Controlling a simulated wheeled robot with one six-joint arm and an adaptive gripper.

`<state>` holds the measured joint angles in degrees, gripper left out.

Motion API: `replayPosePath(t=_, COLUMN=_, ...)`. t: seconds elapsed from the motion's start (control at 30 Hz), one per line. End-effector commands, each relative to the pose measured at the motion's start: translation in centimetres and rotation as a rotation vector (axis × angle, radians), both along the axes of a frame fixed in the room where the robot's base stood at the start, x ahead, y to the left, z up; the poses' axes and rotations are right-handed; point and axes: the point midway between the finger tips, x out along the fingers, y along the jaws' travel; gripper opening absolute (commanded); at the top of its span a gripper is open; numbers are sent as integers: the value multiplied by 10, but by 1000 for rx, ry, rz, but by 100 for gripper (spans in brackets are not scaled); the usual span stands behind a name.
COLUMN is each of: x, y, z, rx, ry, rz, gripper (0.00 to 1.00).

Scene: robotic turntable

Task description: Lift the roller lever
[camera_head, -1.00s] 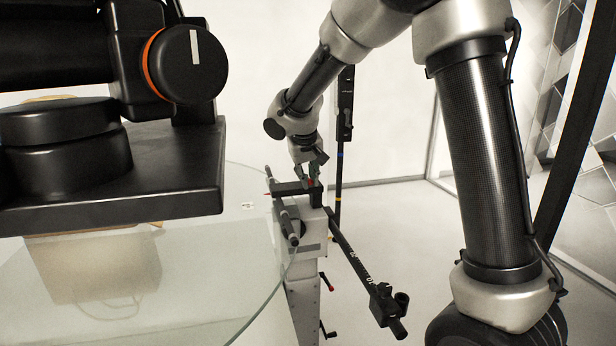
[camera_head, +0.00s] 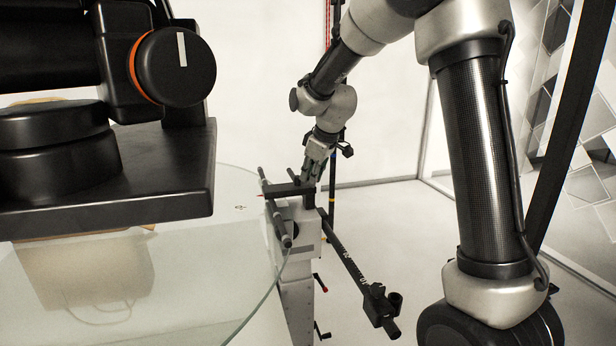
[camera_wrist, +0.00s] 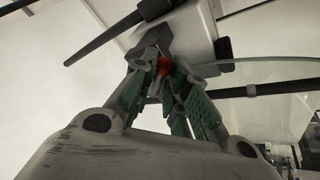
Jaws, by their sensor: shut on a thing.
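The roller lever assembly stands at the glass turntable's edge in the head view. A slim grey and black roller (camera_head: 275,207) slants beside a black lever arm (camera_head: 288,190), on top of a light grey post. My gripper (camera_head: 309,183) reaches down from above to the right end of this arm. The dark roller bar (camera_wrist: 118,38) passes just beyond the fingertips. The fingers partly hide the gripped part, and its exact grip depth is unclear.
The glass turntable (camera_head: 200,280) fills the lower left. A black bar with scale marks (camera_head: 345,260) sticks out toward the front right from the post (camera_head: 297,290). A tall dark pole stands behind my gripper.

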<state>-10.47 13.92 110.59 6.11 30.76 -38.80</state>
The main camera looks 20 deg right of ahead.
Motion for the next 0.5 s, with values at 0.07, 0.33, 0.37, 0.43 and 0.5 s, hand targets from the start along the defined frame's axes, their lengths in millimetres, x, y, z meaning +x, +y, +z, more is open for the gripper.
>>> replayPosePath(t=0.07, x=4, y=-4, z=0, rx=0, ry=-2, rz=66, gripper=0)
replayPosePath(t=0.33, x=14, y=-13, z=1, rx=0, ry=-3, rz=323, gripper=0)
replayPosePath(t=0.37, x=15, y=-14, z=0, rx=0, ry=-3, rz=351, gripper=0)
replayPosePath(t=0.43, x=18, y=-15, z=0, rx=0, ry=-2, rz=414, gripper=0)
replayPosePath(t=0.5, x=21, y=-16, z=0, rx=-1, ry=-2, rz=473, gripper=0)
